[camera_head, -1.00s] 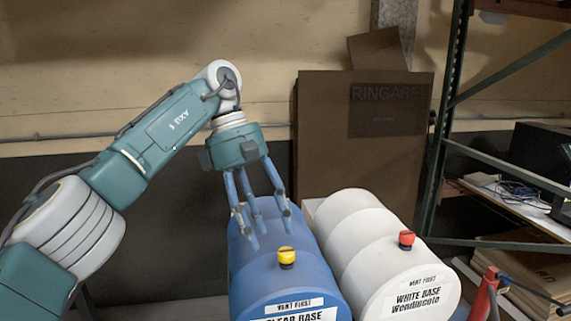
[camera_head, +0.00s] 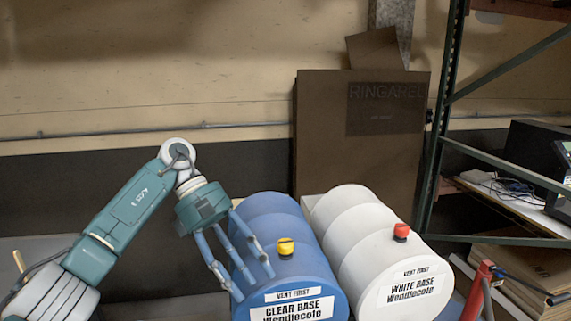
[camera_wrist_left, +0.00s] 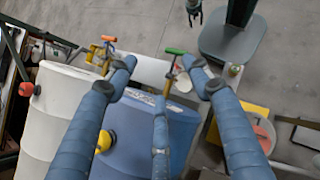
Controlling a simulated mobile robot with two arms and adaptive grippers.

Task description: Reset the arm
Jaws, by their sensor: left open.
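My left gripper (camera_head: 252,280) has its three blue fingers spread, open and empty. In the head view it hangs at the left side of the blue drum (camera_head: 310,268), its fingers overlapping the drum's front left; whether they touch cannot be told. The drum lies on its side, has a yellow cap (camera_head: 286,246) and reads CLEAR BASE. In the left wrist view nothing is between my left fingers (camera_wrist_left: 160,75), and the blue drum (camera_wrist_left: 185,130) shows behind them. A small dark gripper, seemingly my right one (camera_wrist_left: 194,12), is at the top edge there, its opening unclear.
A white drum (camera_head: 350,225) with a red cap (camera_head: 401,231) lies right of the blue one. Brown cardboard (camera_head: 330,140) stands behind. A green metal rack (camera_head: 440,130) is at the right. Open space lies above the drums.

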